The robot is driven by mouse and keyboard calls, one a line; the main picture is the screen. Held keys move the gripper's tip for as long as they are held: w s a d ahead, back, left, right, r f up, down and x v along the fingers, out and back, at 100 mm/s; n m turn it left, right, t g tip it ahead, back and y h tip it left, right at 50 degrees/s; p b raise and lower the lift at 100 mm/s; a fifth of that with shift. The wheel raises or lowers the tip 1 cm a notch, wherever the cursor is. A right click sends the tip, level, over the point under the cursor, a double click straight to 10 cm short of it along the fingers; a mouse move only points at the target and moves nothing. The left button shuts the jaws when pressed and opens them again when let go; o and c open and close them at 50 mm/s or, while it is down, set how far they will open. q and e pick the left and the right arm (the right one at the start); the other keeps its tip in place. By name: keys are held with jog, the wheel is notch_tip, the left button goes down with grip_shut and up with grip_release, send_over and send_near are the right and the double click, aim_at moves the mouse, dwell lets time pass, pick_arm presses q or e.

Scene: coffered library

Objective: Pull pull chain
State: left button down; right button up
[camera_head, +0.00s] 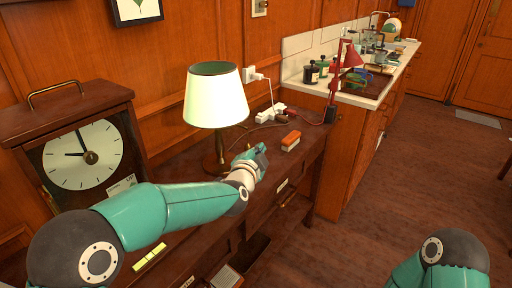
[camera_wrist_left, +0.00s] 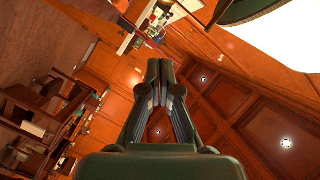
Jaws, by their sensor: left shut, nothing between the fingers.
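A table lamp with a pale, bright shade (camera_head: 215,97) and a brass stem stands on the dark wooden desk. I cannot clearly make out a pull chain; one may be hidden under the shade or behind my gripper. My left gripper (camera_head: 262,152) is just right of the lamp's stem, below the shade's lower edge. In the left wrist view its fingers (camera_wrist_left: 160,68) are shut together with nothing between them. The shade (camera_wrist_left: 285,35) fills the upper right corner of that view, apart from the fingers. Of my right arm only a part shows at the lower right; its gripper is out of view.
An orange and white block (camera_head: 291,140) lies right of my left gripper. A white power strip (camera_head: 271,112) with cords is behind it. A large clock (camera_head: 82,155) stands at the left. A red desk lamp (camera_head: 340,80) is by the counter.

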pick_arm(q)
jog(key=w+a+f, duration=0.2)
jog(key=w, duration=0.3)
jog(key=shift+f, duration=0.4)
jog(key=shift+w, duration=0.1)
notch_tip(320, 180, down, 3)
jog(key=shift+f+b, duration=0.1)
jog(key=shift+b, duration=1)
